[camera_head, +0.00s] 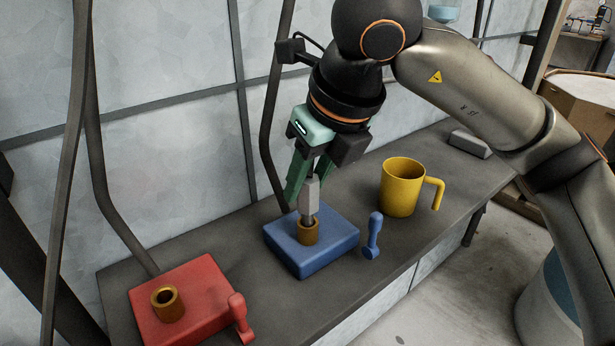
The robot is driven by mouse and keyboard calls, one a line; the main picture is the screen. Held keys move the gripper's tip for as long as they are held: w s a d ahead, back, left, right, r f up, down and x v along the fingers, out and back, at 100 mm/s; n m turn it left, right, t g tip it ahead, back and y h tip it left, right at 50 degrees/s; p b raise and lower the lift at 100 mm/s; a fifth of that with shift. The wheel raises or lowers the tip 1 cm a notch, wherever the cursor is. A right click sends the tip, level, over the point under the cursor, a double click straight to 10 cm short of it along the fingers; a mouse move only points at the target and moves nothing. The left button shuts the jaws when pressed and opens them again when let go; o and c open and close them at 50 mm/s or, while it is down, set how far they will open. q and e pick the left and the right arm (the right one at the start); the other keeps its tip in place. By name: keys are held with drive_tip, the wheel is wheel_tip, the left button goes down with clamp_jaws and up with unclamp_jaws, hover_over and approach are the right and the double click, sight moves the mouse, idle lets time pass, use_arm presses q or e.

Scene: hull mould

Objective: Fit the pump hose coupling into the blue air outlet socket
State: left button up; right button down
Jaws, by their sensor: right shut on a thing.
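The blue air outlet (335,242) is a flat blue block on the dark bench, with a brass socket ring (308,233) on top and a blue lever (374,236) at its right side. My right gripper (309,182) is above it, shut on the grey hose coupling (310,198). The coupling is close to upright, and its narrow lower end is at the mouth of the brass ring. I cannot tell how deep it sits. My left gripper is not in view.
A red outlet block (205,285) with a brass ring and red lever stands at the front left. A yellow mug (401,188) stands right of the blue block. A grey block (469,143) lies at the far right of the bench (370,290). Dark pipes run along the wall.

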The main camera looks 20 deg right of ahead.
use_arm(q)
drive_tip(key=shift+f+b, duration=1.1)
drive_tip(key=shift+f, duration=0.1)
use_arm(e)
drive_tip(key=shift+f, duration=1.25)
drive_tip(key=shift+c, duration=2.2)
unclamp_jaws()
drive_tip(key=shift+r, duration=0.1)
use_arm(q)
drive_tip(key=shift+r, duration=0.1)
use_arm(e)
drive_tip(key=shift+s+r, duration=0.2)
drive_tip(key=shift+r, duration=0.45)
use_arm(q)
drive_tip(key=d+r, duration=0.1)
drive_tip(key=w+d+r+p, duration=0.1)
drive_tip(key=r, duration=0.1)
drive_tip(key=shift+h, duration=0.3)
use_arm(e)
drive_tip(key=v, duration=1.1)
